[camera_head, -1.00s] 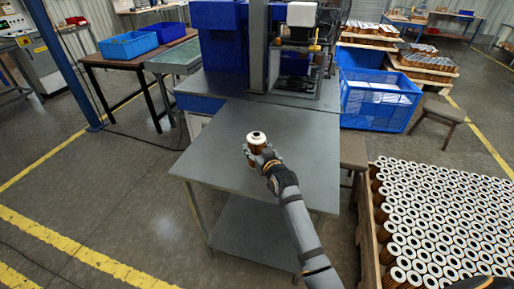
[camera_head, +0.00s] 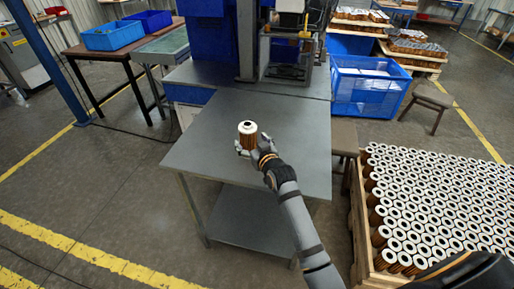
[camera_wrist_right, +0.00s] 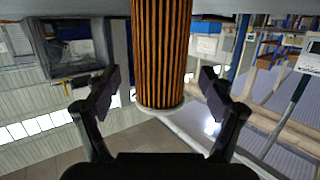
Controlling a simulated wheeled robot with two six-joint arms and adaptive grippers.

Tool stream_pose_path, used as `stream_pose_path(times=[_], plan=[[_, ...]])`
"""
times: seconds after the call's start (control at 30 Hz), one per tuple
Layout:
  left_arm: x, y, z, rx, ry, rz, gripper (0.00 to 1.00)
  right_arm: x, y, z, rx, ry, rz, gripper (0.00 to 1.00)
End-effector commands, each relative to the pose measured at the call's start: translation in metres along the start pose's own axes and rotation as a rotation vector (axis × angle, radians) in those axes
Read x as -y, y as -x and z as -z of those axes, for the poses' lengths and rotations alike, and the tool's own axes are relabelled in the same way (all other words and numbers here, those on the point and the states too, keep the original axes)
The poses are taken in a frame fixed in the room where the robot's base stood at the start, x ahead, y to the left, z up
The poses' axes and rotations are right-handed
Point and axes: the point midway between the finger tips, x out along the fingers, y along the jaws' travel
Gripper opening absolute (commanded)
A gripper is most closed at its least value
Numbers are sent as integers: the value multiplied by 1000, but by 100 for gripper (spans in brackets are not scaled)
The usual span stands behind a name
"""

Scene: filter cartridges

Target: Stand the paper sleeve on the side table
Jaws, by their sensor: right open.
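The paper sleeve, a pleated orange-brown cartridge with a white ring-shaped cap (camera_head: 247,134), stands upright on the grey side table (camera_head: 225,175). In the right wrist view, which is upside down, the pleated sleeve (camera_wrist_right: 160,55) meets the grey tabletop at the top of the picture. My right gripper (camera_head: 255,150) is close at its right and near side. The right wrist view shows the two fingers (camera_wrist_right: 160,95) spread, one on each side of the sleeve, with gaps between. My left gripper is not in view.
A wooden crate (camera_head: 361,235) packed with cartridges stands at the right. A machine (camera_head: 290,50) rises behind the table. A blue crate (camera_head: 365,95) and a stool (camera_head: 432,97) are at the back right. The tabletop around the sleeve is clear.

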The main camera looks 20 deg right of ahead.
Motion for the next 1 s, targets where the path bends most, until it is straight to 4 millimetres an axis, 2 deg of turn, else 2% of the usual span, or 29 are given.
stream_pose_path(times=[0.03, 0.2, 0.4, 0.57, 1.0], plan=[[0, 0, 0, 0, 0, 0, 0, 0, 14, -1, 1, -1, 0, 82], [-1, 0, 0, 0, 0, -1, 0, 0, 55, -1, 2, -1, 0, 82], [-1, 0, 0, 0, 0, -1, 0, 0, 84, -1, 1, 0, 0, 82], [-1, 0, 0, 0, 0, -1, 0, 0, 90, 0, 0, 0, 0, 82], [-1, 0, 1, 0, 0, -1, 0, 0, 89, 0, 0, 0, 0, 82]])
